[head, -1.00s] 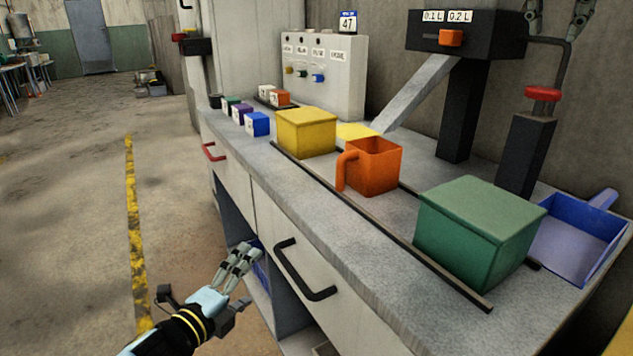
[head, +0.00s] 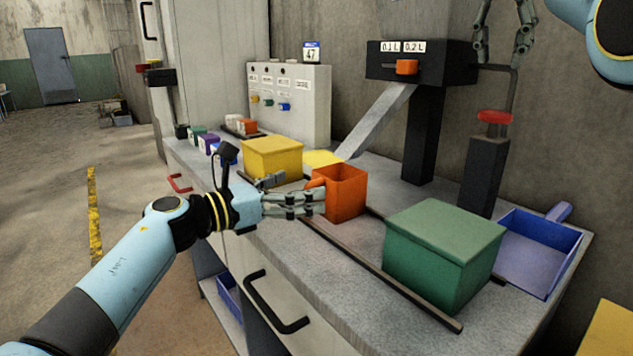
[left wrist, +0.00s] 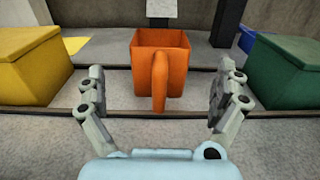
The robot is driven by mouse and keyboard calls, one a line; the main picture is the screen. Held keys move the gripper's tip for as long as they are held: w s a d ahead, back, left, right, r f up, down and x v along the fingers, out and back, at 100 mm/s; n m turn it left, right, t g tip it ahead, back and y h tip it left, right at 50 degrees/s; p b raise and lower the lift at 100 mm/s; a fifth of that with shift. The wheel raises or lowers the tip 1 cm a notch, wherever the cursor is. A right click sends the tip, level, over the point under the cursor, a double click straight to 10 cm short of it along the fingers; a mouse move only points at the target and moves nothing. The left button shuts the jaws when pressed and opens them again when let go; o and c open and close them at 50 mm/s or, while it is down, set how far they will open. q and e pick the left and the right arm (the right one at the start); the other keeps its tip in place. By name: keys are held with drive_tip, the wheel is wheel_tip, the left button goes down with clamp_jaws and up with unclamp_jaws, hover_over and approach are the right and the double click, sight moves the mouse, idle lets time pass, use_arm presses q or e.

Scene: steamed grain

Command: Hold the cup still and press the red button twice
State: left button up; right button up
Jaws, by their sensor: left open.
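The orange cup (head: 346,193) stands upright on the counter between two dark rails, under the end of a grey chute. In the left wrist view the cup (left wrist: 178,58) is straight ahead, its handle (left wrist: 160,82) facing me. My left gripper (head: 298,192) is open in front of the cup; in the wrist view its fingers (left wrist: 157,97) are spread either side of the handle, not closed on it. The red button (head: 495,116) tops a dark post at the right. My right gripper (head: 503,55) hangs above the button, apart from it, fingers spread and empty.
A yellow box (head: 273,158) is left of the cup and a green box (head: 445,250) right of it. A blue scoop-like tray (head: 540,255) lies behind the green box. The dispenser (head: 430,62) with the chute (head: 378,122) stands behind. A drawer handle (head: 272,305) juts from the counter front.

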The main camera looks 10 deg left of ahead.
sight(323, 180)
use_arm(q)
drive_tip(key=x, duration=0.8)
drive_tip(key=shift+w+d, duration=0.15)
drive_tip(key=shift+w, duration=0.05)
drive_tip(key=c, duration=1.1)
idle(0.3)
use_arm(e)
clamp_jaws()
idle(0.8)
idle(0.5)
